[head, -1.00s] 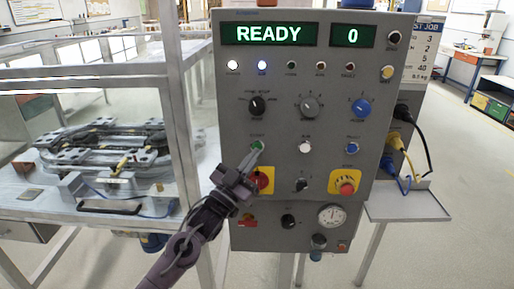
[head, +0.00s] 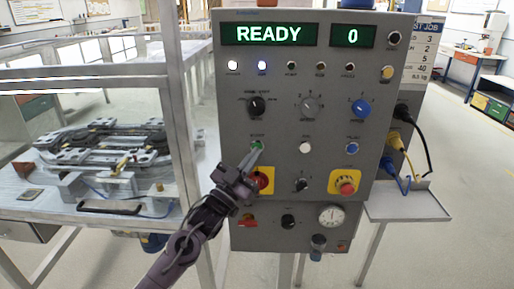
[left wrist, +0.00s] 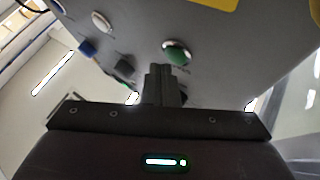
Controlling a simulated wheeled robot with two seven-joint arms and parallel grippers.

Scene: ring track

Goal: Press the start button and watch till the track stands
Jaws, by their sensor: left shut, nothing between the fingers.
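The grey control panel (head: 330,120) stands upright in the middle of the head view, its display (head: 270,34) reading READY and 0. The green start button (head: 257,145) is on its left side, and also shows in the left wrist view (left wrist: 177,52). My left gripper (head: 256,153) is shut and empty, its tips at the button's lower edge. In the left wrist view its fingers (left wrist: 163,80) point toward the button; whether they touch cannot be told. The ring track (head: 95,150) lies on a metal bench behind a frame at left. My right gripper is not in view.
A red button on a yellow plate (head: 262,182) is partly behind my left gripper. Another red button (head: 347,188) sits lower right. A small shelf (head: 408,207) juts out at right, below cables.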

